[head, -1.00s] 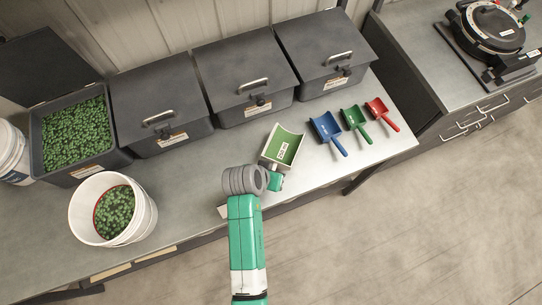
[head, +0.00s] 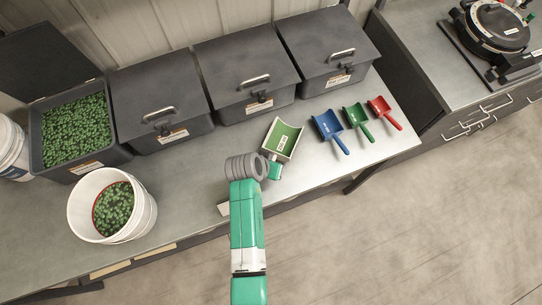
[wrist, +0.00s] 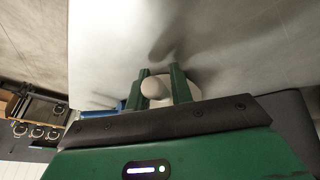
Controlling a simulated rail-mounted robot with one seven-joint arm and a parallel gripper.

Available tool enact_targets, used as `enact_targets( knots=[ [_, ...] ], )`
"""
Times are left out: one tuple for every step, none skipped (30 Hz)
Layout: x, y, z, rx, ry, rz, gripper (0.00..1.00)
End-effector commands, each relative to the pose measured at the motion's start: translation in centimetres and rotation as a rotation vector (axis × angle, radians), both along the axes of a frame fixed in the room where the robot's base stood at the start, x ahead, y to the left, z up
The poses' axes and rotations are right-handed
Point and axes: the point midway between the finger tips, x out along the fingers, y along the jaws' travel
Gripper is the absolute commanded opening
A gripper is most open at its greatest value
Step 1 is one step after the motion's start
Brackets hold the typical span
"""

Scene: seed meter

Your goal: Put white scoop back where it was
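The white scoop (head: 283,140) shows in the head view at the left end of the row of scoops, with a label and a green-looking inside. Its handle points toward me. My gripper (head: 274,170) is at this handle, and the scoop has moved along with it. In the wrist view the green fingers (wrist: 164,87) stand on both sides of the rounded white handle end (wrist: 154,88). Whether the scoop touches the counter cannot be told. To its right lie a blue scoop (head: 328,127), a green scoop (head: 356,118) and a red scoop (head: 381,108).
Lidded dark bins (head: 245,80) line the back of the counter (head: 205,160). An open bin of green seeds (head: 75,132) and a white bucket (head: 143,210) with green contents stand at the left. Bare counter lies between bucket and scoop.

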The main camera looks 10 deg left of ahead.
Motion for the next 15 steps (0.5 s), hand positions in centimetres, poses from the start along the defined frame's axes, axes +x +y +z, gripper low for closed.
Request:
enact_targets(
  knots=[
    [0.0,0.0,0.0,0.0,0.0,0.0,0.33],
    [0.0,0.0,0.0,0.0,0.0,0.0,0.35],
    [0.0,0.0,0.0,0.0,0.0,0.0,0.35],
    [0.0,0.0,0.0,0.0,0.0,0.0,0.35],
    [0.0,0.0,0.0,0.0,0.0,0.0,0.35],
    [0.0,0.0,0.0,0.0,0.0,0.0,0.35],
    [0.0,0.0,0.1,0.0,0.0,0.0,0.35],
    [0.0,0.0,0.0,0.0,0.0,0.0,0.35],
    [0.0,0.0,0.1,0.0,0.0,0.0,0.35],
    [0.0,0.0,0.3,0.0,0.0,0.0,0.35],
    [0.0,0.0,0.6,0.0,0.0,0.0,0.35],
    [-0.2,0.2,0.9,0.0,-0.001,0.0,0.35],
    [-0.4,0.3,1.5,0.0,-0.003,0.001,0.35],
    [-0.6,0.4,2.0,0.0,-0.002,0.0,0.35],
    [-1.0,0.7,2.9,0.0,-0.003,0.001,0.35]
  ],
)
